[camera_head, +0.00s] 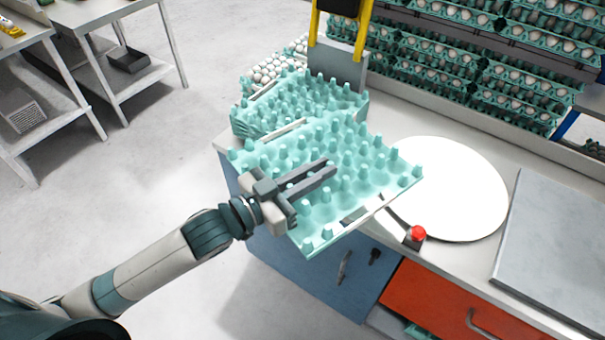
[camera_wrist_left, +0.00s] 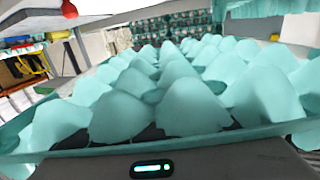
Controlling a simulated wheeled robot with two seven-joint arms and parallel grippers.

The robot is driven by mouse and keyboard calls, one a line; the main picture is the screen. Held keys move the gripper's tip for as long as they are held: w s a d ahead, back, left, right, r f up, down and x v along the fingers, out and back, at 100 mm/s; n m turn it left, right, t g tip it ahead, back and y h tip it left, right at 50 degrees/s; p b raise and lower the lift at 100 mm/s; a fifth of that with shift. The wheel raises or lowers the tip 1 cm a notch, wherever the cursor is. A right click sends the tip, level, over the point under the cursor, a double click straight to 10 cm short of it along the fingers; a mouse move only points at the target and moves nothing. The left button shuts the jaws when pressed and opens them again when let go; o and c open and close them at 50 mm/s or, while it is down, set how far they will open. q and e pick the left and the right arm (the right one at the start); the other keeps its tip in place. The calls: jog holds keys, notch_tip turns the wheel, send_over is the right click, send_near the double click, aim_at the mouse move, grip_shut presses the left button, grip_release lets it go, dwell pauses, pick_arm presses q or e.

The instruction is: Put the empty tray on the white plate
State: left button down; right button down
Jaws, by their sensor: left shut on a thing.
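The empty tray (camera_head: 335,165) is a teal egg tray with rows of raised cones. My left gripper (camera_head: 328,170) is shut on it, with fingers along its near left part. The tray is held tilted, over the counter's front edge, and its right corner overlaps the left edge of the white plate in the head view. The white plate (camera_head: 460,185) is a large round disc lying on the counter, with nothing on it. In the left wrist view the held tray (camera_wrist_left: 195,105) fills the middle, its cones close to the camera. My right gripper does not show.
A stack of teal trays (camera_head: 245,125) stands on the counter behind the held tray, with a tray of white eggs beyond. A red button (camera_head: 417,233) sits by the plate's front edge. A grey panel (camera_head: 560,245) lies right of the plate. Shelves of egg trays (camera_head: 480,60) stand behind.

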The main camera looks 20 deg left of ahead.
aim_at(354, 175)
pick_arm(q)
jog(key=shift+w+d+r+m+g+h, duration=0.25)
jog(key=shift+w+d+m+g+h, duration=0.35)
jog(key=shift+d+m+g+h, duration=0.45)
jog(key=shift+w+d+r+m+g+h, duration=0.3)
jog(key=shift+w+d+m+g+h, duration=0.25)
jog(key=shift+d+g, duration=0.5)
jog(key=shift+w+d+r+m+g+h, duration=0.25)
jog(key=shift+w+d+m+g+h, duration=0.45)
jog(key=shift+d, duration=0.6)
jog(key=shift+s, duration=0.1)
